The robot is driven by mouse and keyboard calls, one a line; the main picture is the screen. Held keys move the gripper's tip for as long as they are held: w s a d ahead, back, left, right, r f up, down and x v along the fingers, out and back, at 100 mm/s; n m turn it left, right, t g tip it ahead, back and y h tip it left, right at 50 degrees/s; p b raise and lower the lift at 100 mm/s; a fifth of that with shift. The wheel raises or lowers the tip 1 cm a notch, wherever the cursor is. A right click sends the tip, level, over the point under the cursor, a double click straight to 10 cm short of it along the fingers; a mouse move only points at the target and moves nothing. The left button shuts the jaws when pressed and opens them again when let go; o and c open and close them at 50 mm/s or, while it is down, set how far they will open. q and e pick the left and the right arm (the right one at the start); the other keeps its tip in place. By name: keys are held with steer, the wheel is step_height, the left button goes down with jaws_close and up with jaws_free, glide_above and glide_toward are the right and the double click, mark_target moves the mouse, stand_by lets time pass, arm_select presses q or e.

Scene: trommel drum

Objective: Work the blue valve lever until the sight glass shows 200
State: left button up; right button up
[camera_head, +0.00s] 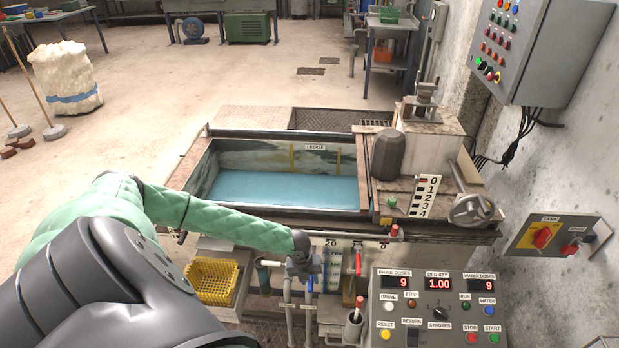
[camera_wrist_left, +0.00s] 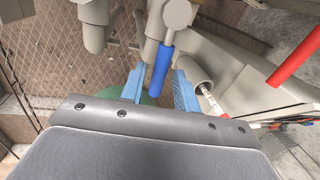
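The blue valve lever (camera_wrist_left: 161,72) shows in the left wrist view as a short blue handle on a grey valve stem. My left gripper (camera_wrist_left: 159,78) has its light blue fingers apart, one on each side of the lever, with gaps visible. My right gripper is not in view.
A tank with blue liquid (camera_head: 285,188) stands behind the gripper. A control panel (camera_head: 437,309) at right reads 9, 1.00 and 9. A red handle (camera_wrist_left: 293,68) is at the right in the wrist view. A yellow basket (camera_head: 212,280) sits left of the gripper. Pipes crowd the area.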

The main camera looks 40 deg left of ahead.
arm_select(q)
steer(key=shift+o, duration=0.2)
